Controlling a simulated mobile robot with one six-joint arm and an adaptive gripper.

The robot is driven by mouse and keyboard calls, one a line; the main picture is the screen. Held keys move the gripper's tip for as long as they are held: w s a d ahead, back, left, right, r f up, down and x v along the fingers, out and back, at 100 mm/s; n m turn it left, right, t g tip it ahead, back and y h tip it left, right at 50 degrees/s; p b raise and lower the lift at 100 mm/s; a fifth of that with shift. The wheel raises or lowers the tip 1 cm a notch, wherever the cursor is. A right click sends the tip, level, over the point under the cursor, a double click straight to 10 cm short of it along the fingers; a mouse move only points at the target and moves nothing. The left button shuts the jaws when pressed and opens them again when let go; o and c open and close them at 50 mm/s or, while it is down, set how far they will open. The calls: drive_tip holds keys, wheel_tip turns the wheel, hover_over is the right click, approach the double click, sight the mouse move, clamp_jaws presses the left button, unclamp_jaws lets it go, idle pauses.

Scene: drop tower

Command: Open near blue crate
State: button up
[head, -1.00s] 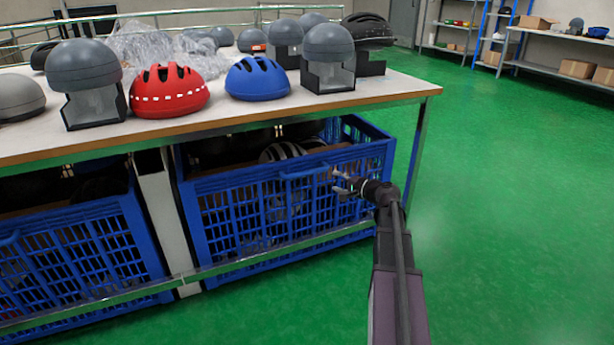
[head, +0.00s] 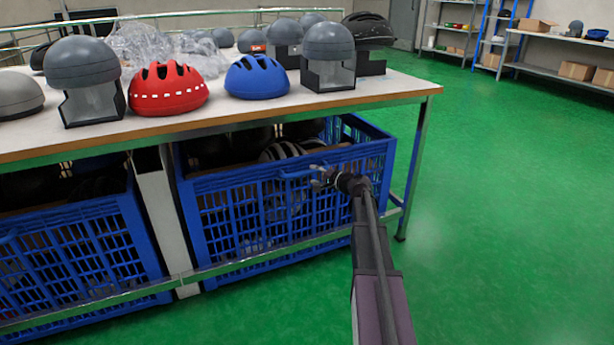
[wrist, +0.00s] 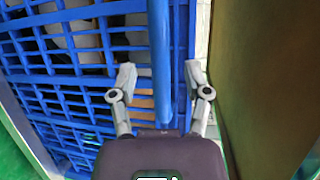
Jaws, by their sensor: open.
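The blue crate (head: 222,215) with slatted sides stands under the right part of the table. It holds helmets, some striped, and has a blue bar handle (head: 296,173) at the top of its front. My gripper (head: 317,177) is at the right part of this handle. In the wrist view my gripper (wrist: 160,73) is open, with one finger on each side of the blue bar (wrist: 160,45). The fingers are not closed on it. A second blue crate (head: 85,240) stands under the table to the left.
The table (head: 225,122) carries a red helmet (head: 168,90), a blue helmet (head: 257,77) and several grey domed items. A table leg (head: 413,170) stands right of the crate, and a low rail (head: 240,262) runs along the front. Green floor (head: 510,200) is free to the right.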

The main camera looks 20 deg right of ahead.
sight(309, 174)
drive_tip(key=shift+x, duration=1.95)
drive_tip(key=shift+c, duration=0.2)
clamp_jaws()
